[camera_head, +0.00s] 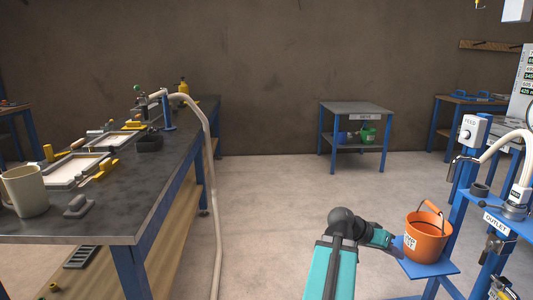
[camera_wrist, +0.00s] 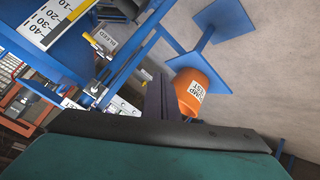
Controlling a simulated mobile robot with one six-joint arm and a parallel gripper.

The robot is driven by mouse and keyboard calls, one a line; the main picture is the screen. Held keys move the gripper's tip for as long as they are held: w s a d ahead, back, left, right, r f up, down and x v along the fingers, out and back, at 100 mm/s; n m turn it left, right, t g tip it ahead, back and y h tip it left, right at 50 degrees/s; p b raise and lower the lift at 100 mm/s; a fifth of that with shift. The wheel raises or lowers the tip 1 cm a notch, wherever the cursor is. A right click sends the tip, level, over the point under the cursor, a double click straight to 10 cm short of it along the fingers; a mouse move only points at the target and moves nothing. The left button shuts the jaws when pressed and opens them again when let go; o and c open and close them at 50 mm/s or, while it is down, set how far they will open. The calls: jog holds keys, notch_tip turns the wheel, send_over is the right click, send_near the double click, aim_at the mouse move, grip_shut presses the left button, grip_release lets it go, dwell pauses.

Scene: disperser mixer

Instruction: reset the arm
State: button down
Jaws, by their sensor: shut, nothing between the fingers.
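My teal arm (camera_head: 333,268) rises from the bottom of the head view and bends at a dark joint. Its wrist end reaches right, beside the orange bucket. In the wrist view my gripper (camera_wrist: 158,98) shows as dark, closed fingers with nothing between them. The labelled orange bucket (camera_head: 427,236) stands on a small blue shelf, its handle up. In the wrist view the bucket (camera_wrist: 199,92) appears tilted, just right of the fingers. I cannot tell whether they touch it. The fingertips are not clear in the head view.
A blue stand with an outlet label (camera_head: 496,223) and a feed box (camera_head: 473,131) is close on the right. A long workbench (camera_head: 105,222) with a mug (camera_head: 25,190) and trays fills the left. A small blue table (camera_head: 357,108) stands at the back. The middle floor is clear.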

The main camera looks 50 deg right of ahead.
jog(key=w+a+f+n+t+p, duration=0.1)
jog(key=w+a+f+n+p, duration=0.25)
jog(key=w+a, duration=0.45)
jog(key=w+a+f+n+t+p, duration=0.25)
jog(key=w+f, duration=0.25)
jog(key=w, duration=0.6)
jog(key=w+a+f+n+p, duration=0.2)
jog(key=w+a+f+p, duration=0.3)
jog(key=w, duration=0.5)
jog(key=w+a+f+n+y+p, duration=0.1)
jog(key=w+a+f+n+p, duration=0.15)
jog(key=a, duration=0.65)
jog(key=w+a+f+n+y+p, duration=0.15)
jog(key=a+f, duration=0.25)
jog(key=a, duration=0.5)
jog(key=w+a+f+n+y+p, duration=0.1)
jog(key=a+f+n+p, duration=0.15)
jog(key=a, duration=0.65)
jog(key=s+a+f+n+y+p, duration=0.1)
jog(key=s+a+f+n, duration=0.1)
jog(key=s+a, duration=0.2)
jog(key=s+a+f+n+g+y+p, duration=0.1)
jog(key=s+a+f+p, duration=0.1)
jog(key=a, duration=0.8)
jog(key=s+a+f+n+y+p, duration=0.1)
jog(key=s+a+f+n+y, duration=0.1)
jog(key=s+a, duration=0.3)
jog(key=shift+s+a+f+n, duration=0.35)
jog(key=shift+a+f, duration=0.35)
jog(key=shift+a, duration=0.45)
